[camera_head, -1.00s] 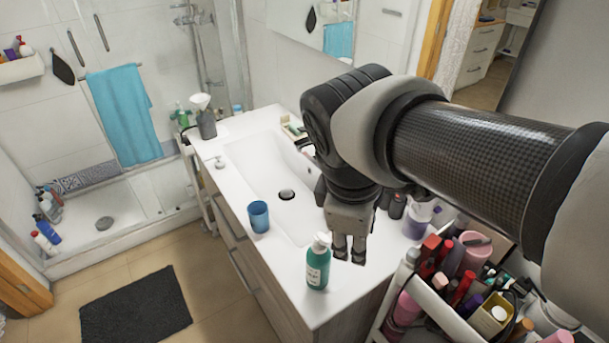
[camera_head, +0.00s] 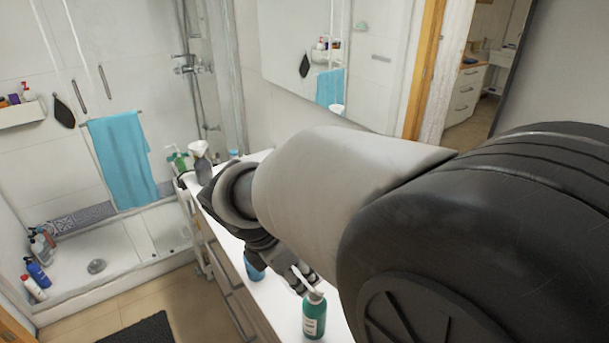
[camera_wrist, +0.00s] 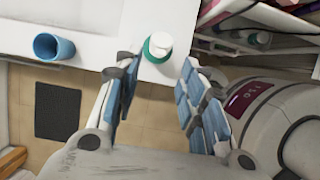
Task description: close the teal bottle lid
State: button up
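Nothing is held. I cannot tell how far the lid is open, or whether a finger touches it.
A blue cup (camera_head: 254,268) stands on the counter (camera_head: 230,240), left of my gripper and partly hidden by my arm; it also shows in the wrist view (camera_wrist: 53,46). A cart shelf with cosmetics (camera_wrist: 250,38) lies to the right in the wrist view.

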aim_at(311, 288)
jog(key=b+x, duration=0.2)
jog(key=x, duration=0.5)
jog(key=shift+f, duration=0.15)
jog(key=shift+c, duration=0.5)
grip_shut()
